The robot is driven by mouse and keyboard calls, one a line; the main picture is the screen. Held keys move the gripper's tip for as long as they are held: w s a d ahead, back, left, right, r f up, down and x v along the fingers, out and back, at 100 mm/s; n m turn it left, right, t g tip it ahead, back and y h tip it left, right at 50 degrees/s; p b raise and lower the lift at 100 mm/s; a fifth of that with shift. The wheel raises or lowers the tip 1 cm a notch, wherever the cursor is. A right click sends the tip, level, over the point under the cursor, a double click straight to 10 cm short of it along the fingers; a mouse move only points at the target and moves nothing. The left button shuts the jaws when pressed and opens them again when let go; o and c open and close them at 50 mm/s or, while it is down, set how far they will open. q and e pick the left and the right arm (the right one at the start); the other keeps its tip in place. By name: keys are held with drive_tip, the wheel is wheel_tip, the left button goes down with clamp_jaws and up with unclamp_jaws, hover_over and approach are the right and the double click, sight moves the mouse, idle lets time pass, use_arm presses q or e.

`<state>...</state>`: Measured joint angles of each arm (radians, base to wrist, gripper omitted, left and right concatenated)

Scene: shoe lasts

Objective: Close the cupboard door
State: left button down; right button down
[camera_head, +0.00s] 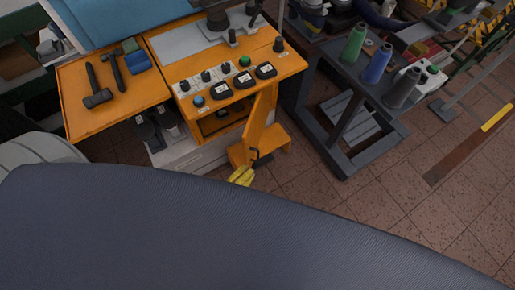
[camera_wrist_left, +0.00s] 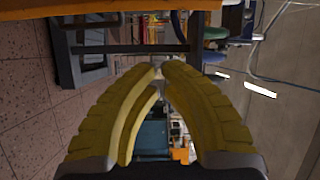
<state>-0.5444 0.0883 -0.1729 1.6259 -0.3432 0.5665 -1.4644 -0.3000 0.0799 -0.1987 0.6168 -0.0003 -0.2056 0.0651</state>
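The orange machine cabinet (camera_head: 195,117) stands at the upper middle of the head view, with a dark cupboard opening (camera_head: 222,121) under its control panel. Its orange cupboard door (camera_head: 262,122) stands open, swung outward at the right side of the opening. My left gripper (camera_head: 241,176) shows as yellow fingertips just below the door's lower end; I cannot tell whether they touch. In the left wrist view the curved yellow fingers (camera_wrist_left: 161,74) come together at their tips with nothing visible held between them. My right gripper is in neither view.
An orange side tray (camera_head: 122,112) with hammers (camera_head: 97,87) lies left of the panel. A dark stand with green, blue and grey thread cones (camera_head: 377,63) is to the right. Tiled floor (camera_head: 345,203) is clear in front of that stand.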

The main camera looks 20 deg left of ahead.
use_arm(q)
drive_tip(key=m, duration=0.1)
hover_over(253, 149)
drive_tip(key=s+d, duration=0.1)
drive_tip(key=s, duration=0.2)
drive_tip(key=shift+w+r, duration=0.1)
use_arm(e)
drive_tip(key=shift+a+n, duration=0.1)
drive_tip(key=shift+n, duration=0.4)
use_arm(q)
drive_tip(key=shift+a, duration=0.1)
